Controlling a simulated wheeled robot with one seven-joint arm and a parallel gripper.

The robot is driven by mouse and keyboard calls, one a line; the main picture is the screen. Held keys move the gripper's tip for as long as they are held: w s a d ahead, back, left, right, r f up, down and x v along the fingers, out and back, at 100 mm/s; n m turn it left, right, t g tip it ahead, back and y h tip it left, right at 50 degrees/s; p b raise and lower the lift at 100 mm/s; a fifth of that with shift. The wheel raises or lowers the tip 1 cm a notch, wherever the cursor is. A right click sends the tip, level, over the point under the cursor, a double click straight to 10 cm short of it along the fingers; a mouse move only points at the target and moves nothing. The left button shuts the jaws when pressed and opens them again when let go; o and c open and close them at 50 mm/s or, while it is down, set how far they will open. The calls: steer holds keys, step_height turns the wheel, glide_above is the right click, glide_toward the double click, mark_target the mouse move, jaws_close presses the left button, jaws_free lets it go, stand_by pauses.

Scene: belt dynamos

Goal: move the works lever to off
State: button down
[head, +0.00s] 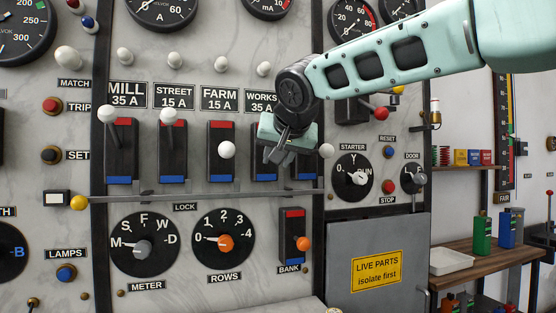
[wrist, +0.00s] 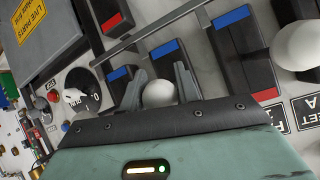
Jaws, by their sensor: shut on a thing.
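The works lever sits in the black switch slot under the WORKS 35 A label; in the head view my gripper (head: 279,154) covers its knob and the slot's upper part. The slot's blue lower end (head: 265,178) shows below. In the wrist view the white ball knob of the works lever (wrist: 158,93) is between the two grey fingers of my gripper (wrist: 159,88), which are closed on it. The lever's stem is hidden, so its exact position is unclear. The works slot's blue end (wrist: 165,47) lies beyond the fingers.
The farm lever knob (head: 227,149) stands close left, and another white knob (head: 327,150) close right. The mill (head: 109,113) and street (head: 169,114) knobs are up by their red ends. A lock bar (head: 200,196) runs below the slots.

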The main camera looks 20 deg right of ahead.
steer(key=c, duration=1)
jaws_free()
steer(key=shift+c, duration=0.2)
steer(key=shift+s, duration=0.1)
steer(key=v, duration=1.7)
steer(key=shift+s+b, duration=0.2)
steer(key=shift+b, duration=0.15)
steer(key=s+a+f+n+g+y+p, duration=0.1)
steer(key=s+a+f+n+g+p, duration=0.15)
steer(key=f, duration=0.45)
steer(key=s+a+f+n+g+p, duration=0.2)
steer(key=a+f, duration=0.1)
steer(key=f, duration=0.5)
steer(key=s+a+f+n+g+y+p, duration=0.1)
steer(key=s+a+f+n+g+p, duration=0.15)
steer(key=f, duration=0.45)
steer(key=s+d+f+n+g+p, duration=0.2)
steer(key=s+f+n+g+p, duration=0.1)
steer(key=s+f, duration=1.1)
steer(key=shift+s+d+n+g+h, duration=0.35)
steer(key=shift+s+n+g, duration=0.15)
steer(key=shift+g, duration=0.2)
